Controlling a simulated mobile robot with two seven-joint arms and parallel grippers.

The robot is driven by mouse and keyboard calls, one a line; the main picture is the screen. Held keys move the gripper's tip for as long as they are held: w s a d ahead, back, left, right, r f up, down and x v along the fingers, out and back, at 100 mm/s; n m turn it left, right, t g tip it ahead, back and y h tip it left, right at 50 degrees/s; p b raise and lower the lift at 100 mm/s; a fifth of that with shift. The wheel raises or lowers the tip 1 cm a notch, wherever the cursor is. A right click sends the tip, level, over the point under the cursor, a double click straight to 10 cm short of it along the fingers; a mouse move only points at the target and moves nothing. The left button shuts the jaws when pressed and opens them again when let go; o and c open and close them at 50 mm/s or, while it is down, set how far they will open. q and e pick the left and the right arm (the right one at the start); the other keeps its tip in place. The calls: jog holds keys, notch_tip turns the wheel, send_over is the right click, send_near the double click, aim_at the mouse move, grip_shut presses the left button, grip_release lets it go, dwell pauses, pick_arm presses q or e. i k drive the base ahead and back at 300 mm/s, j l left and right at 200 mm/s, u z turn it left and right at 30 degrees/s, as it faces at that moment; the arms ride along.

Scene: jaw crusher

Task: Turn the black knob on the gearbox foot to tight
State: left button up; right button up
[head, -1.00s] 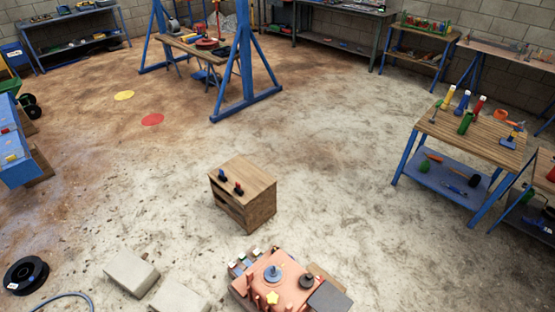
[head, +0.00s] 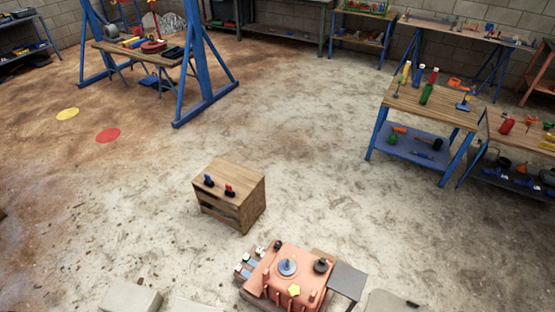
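A salmon-coloured machine housing (head: 267,272), which may be the gearbox, sits at the bottom of the head view. On its top are a blue-grey round disc (head: 288,267), a black round part (head: 321,265) and a yellow star-shaped knob (head: 294,290). A small dark part (head: 278,245) shows at its far left corner. I cannot tell which dark part is the black knob on the foot, or its setting. The housing's lower edge is partly cut off by the frame. Neither of my grippers is in view.
A wooden cabinet (head: 243,184) with two small knob-like items stands just beyond the machine. Grey blocks (head: 130,297) lie at bottom left. A dark grey panel (head: 347,281) adjoins the housing's right side. A workbench (head: 430,104) stands at right; floor between is clear.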

aim_at(279, 244)
jog(key=i+l+u, duration=1.15)
jog(key=l, duration=0.2)
jog(key=l+u, duration=0.25)
jog(key=i+l+u, duration=0.1)
jog(key=l+u, duration=0.15)
jog(key=l, duration=0.2)
jog(key=l+u, duration=0.2)
jog(key=l, duration=0.2)
jog(key=i, duration=0.1)
